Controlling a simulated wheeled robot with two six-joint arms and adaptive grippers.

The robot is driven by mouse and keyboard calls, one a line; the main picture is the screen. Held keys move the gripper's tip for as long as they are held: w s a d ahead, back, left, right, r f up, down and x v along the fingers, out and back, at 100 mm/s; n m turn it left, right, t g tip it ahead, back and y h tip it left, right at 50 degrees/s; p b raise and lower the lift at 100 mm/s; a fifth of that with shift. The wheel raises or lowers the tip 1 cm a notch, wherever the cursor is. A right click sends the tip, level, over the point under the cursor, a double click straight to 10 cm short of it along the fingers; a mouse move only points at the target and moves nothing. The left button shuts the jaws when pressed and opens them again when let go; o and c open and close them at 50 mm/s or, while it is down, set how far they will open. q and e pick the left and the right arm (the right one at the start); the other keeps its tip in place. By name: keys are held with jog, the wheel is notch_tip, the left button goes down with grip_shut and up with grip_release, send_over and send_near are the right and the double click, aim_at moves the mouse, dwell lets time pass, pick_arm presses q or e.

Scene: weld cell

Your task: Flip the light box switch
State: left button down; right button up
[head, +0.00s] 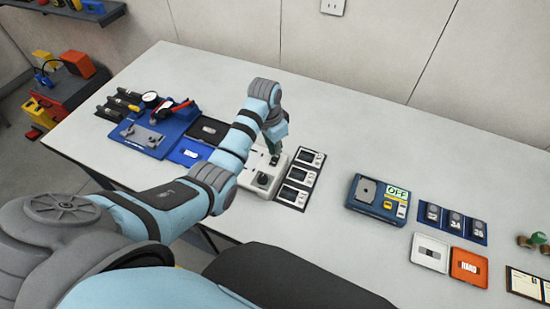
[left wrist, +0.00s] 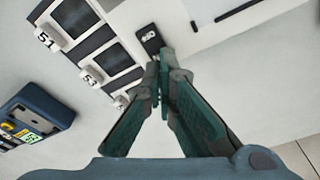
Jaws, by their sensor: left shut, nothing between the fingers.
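The light box looks to be the pale white box (head: 250,181) left of centre on the table, partly hidden by my left arm. Its small black switch (left wrist: 150,40) with white marking shows in the left wrist view, just beyond the fingertips. My left gripper (head: 275,158) points down over the box in the head view. In the left wrist view its fingers (left wrist: 160,72) meet at the tips, shut and empty, close to the switch. I cannot tell whether they touch it. My right gripper is not in view.
A black-framed row of numbered white units (head: 298,180) lies right of the box. A blue fixture (head: 145,138) with a gauge is at the left. The table (head: 350,135) is clear behind the blue box.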

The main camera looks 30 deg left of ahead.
aim_at(276, 157)
pick_arm(q)
jog(key=shift+s+f+b, duration=0.1)
jog(key=shift+f+b, duration=0.45)
jog(key=shift+f, duration=0.5)
dwell(0.9)
notch_tip(276, 157, up, 3)
jog(key=p, duration=0.2)
jog(key=shift+f+p, duration=0.15)
jog(key=shift+p, duration=0.2)
jog(key=shift+r, duration=2.2)
